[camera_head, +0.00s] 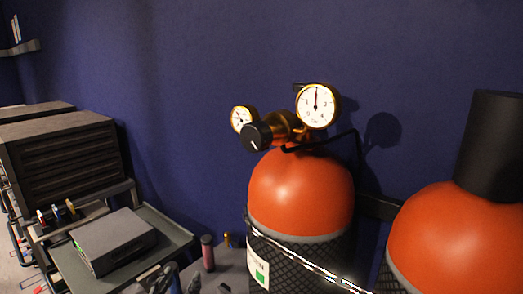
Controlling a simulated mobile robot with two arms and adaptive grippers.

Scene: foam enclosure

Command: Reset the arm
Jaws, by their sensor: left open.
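My left gripper (166,278) shows only in part at the bottom edge of the head view, left of centre. Its grey fingers are apart, and I see nothing between them. It is low in the picture, in front of the grey cart and to the left of the orange-topped gas cylinder. The rest of the left arm is cut off by the frame. My right gripper is not in view.
An orange gas cylinder (300,195) with a gauge regulator (317,106) stands at centre right. A second cylinder (460,235) with a black cap stands right of it. A grey cart (175,232) carries a flat grey box (113,240). A dark-red bottle (208,253) stands nearby.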

